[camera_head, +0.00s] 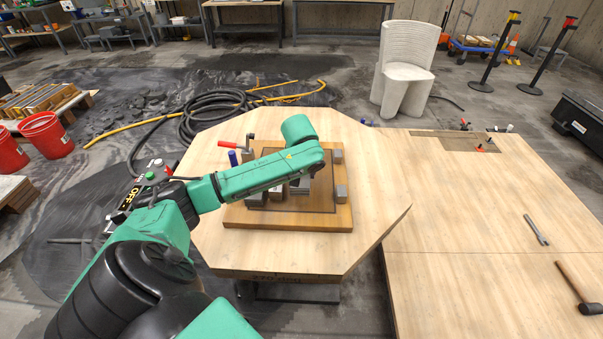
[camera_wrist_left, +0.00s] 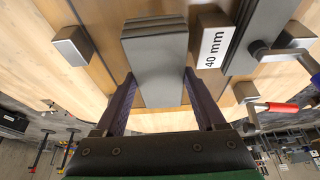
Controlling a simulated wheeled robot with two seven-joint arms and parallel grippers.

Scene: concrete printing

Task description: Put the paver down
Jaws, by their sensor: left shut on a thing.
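The grey paver (camera_wrist_left: 163,78) sits between the two dark fingers of my left gripper (camera_wrist_left: 160,76), which is shut on it. Layered grey edges show just beyond it in the wrist view; I cannot tell whether they belong to one piece or a stack. In the head view, a grey block (camera_head: 300,188) shows under my left arm, over the wooden board (camera_head: 245,218) on the octagonal table (camera_head: 375,205). My arm hides most of the gripper there. Whether the paver touches the board is hidden. My right gripper is not in view.
A block labelled "40 mm" (camera_wrist_left: 213,45) stands close beside the paver. A red-handled clamp (camera_wrist_left: 278,107) is to its right, and a grey corner block (camera_wrist_left: 72,46) to its left. A larger wooden table (camera_head: 470,220) bears a wrench (camera_head: 536,230) and a hammer (camera_head: 578,288).

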